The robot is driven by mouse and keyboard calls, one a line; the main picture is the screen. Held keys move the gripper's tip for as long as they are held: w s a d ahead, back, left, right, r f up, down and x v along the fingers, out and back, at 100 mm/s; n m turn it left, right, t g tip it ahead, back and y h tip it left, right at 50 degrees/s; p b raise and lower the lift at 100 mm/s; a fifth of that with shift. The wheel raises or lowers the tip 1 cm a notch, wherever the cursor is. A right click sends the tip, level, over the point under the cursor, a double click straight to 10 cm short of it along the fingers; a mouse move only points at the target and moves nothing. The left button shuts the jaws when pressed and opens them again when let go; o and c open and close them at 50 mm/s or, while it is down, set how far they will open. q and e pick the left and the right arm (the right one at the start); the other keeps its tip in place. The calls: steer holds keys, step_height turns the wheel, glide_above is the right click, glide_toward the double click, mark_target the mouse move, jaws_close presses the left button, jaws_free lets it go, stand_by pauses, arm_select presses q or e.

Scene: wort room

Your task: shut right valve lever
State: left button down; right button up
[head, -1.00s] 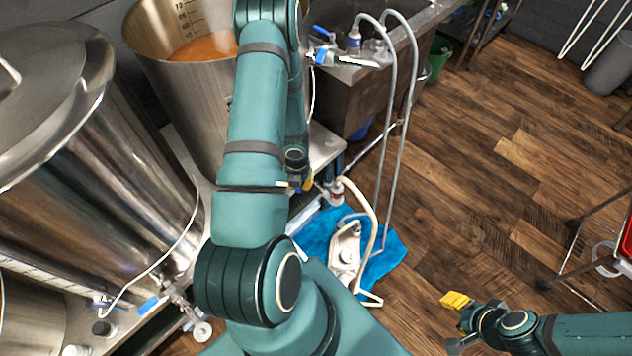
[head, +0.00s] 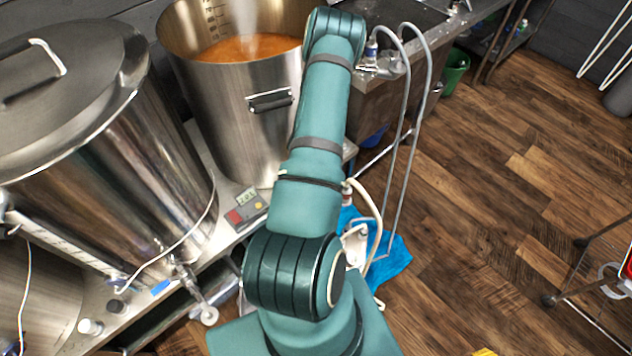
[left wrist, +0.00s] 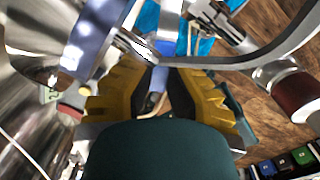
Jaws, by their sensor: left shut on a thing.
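The valve lever shows in the left wrist view as a blue sleeve (left wrist: 90,38) whose bare metal bar crosses past the fingertips and bends to the right. My left gripper (left wrist: 154,66) has its yellow fingers closed together at the lever, around its metal part; the exact contact is partly hidden. In the head view my own left arm covers the left gripper and most of the valve. The right kettle (head: 235,110) stands behind that arm, with orange liquid inside. Only a yellow sliver of my right gripper (head: 485,352) shows at the bottom edge.
A lidded steel kettle (head: 110,150) stands at left, with its own valve (head: 195,290) low in front. A scale with red buttons (head: 245,212) sits on the bench. Grey hoses (head: 405,130) hang by the sink. Wooden floor (head: 500,190) is open at right.

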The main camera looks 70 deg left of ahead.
arm_select(q)
steer(key=shift+f, duration=0.1)
stand_by(0.4)
steer(key=c, duration=0.9)
jaws_free()
steer(key=shift+r, duration=3.8)
